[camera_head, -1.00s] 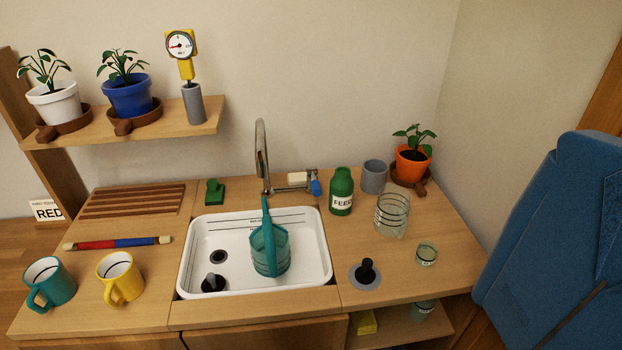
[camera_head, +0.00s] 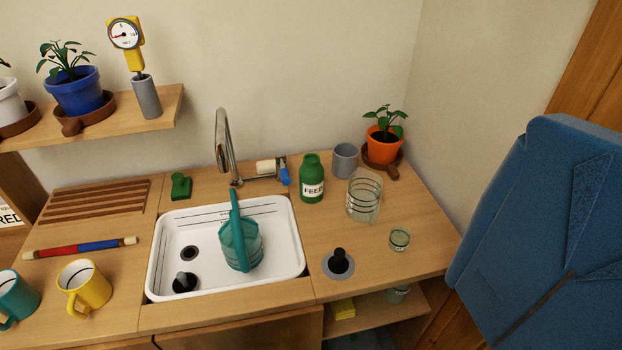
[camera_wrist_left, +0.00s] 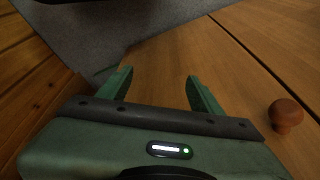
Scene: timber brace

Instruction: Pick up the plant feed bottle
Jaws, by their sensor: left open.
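The plant feed bottle (camera_head: 312,180) is dark green with a white label reading FEED. In the head view it stands upright on the wooden counter, right of the sink and behind the black plug. My left gripper (camera_wrist_left: 158,82) shows only in the left wrist view, open and empty, in front of a wooden cabinet front with a round brown knob (camera_wrist_left: 285,115). The bottle is not in that wrist view. My right gripper is in neither view.
Near the bottle are a grey cup (camera_head: 345,160), a clear jar (camera_head: 364,197), an orange plant pot (camera_head: 382,147) and the tap (camera_head: 225,150). A teal watering can (camera_head: 240,245) sits in the white sink (camera_head: 168,262). A blue jacket (camera_head: 535,230) hangs at the right.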

